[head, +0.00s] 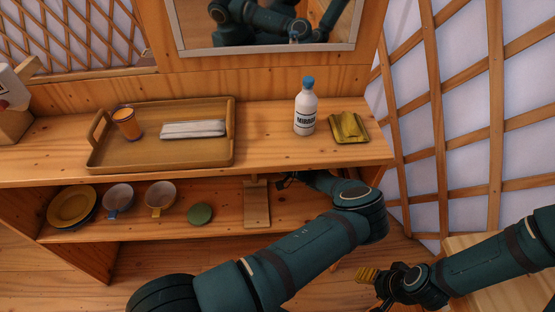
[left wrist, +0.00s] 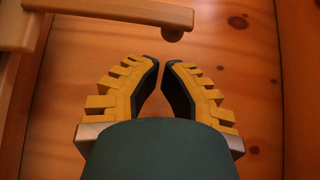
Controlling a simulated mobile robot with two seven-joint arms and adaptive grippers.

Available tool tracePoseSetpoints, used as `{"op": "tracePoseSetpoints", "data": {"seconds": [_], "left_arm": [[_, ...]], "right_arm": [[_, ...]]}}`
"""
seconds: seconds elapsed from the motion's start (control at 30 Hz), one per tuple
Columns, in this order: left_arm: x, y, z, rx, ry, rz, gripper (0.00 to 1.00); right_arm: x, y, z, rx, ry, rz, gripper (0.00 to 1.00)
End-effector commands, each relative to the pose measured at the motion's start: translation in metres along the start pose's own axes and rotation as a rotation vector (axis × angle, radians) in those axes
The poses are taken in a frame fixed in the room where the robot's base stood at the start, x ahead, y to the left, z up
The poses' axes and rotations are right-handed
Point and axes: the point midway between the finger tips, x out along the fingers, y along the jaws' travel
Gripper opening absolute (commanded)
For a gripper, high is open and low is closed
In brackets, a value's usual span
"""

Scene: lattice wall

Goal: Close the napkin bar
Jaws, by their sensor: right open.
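A wooden holder (head: 257,212), which looks like the napkin holder, stands on the lower shelf. In the left wrist view, a pale wooden bar (left wrist: 115,10) with a rounded end crosses the top left; it looks like the napkin bar. My left gripper (head: 285,181) is beside the holder, to its right, mostly hidden under the upper board. In the left wrist view (left wrist: 162,65), its yellow fingers nearly meet at the tips with nothing between them, just short of the bar's rounded end. Grey-white folded napkins (head: 193,129) lie on the tray (head: 205,158). My right gripper (head: 385,285) is open and empty, low at right.
An orange drink (head: 126,124) stands on the tray. A white bottle (head: 305,110) and a yellow cloth (head: 349,127) are right of it. The lower shelf holds a yellow plate (head: 71,206), two mugs (head: 160,196) and a green disc (head: 200,214). The upper board hangs close above my left gripper.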

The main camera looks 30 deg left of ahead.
Motion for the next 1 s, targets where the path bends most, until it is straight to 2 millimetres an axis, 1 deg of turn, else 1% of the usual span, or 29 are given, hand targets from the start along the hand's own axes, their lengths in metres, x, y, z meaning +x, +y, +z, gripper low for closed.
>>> {"op": "tracePoseSetpoints", "data": {"seconds": [0.03, 0.13, 0.2, 0.33, 0.7, 1.0], "left_arm": [[0.010, 0.001, 0.001, 0.000, -0.003, 0.000, 0.00], [0.024, 0.001, 0.000, 0.000, -0.002, 0.000, 0.00], [0.031, 0.001, 0.000, 0.000, 0.000, 0.000, 0.00], [0.040, 0.000, 0.000, 0.000, 0.000, 0.000, 0.00], [0.042, 0.000, 0.000, 0.000, 0.000, 0.001, 0.00], [0.038, -0.003, 0.005, 0.002, 0.001, 0.000, 0.00]], "right_arm": [[0.002, 0.001, 0.000, 0.000, 0.001, 0.000, 0.53], [0.004, 0.002, 0.000, 0.000, 0.002, 0.000, 0.53], [0.005, 0.002, 0.000, 0.000, 0.002, 0.000, 0.53], [0.006, 0.002, -0.001, 0.000, 0.003, 0.000, 0.53], [0.006, 0.002, -0.001, 0.000, 0.003, 0.000, 0.53], [0.002, 0.001, 0.000, 0.000, 0.002, 0.000, 0.53]]}}
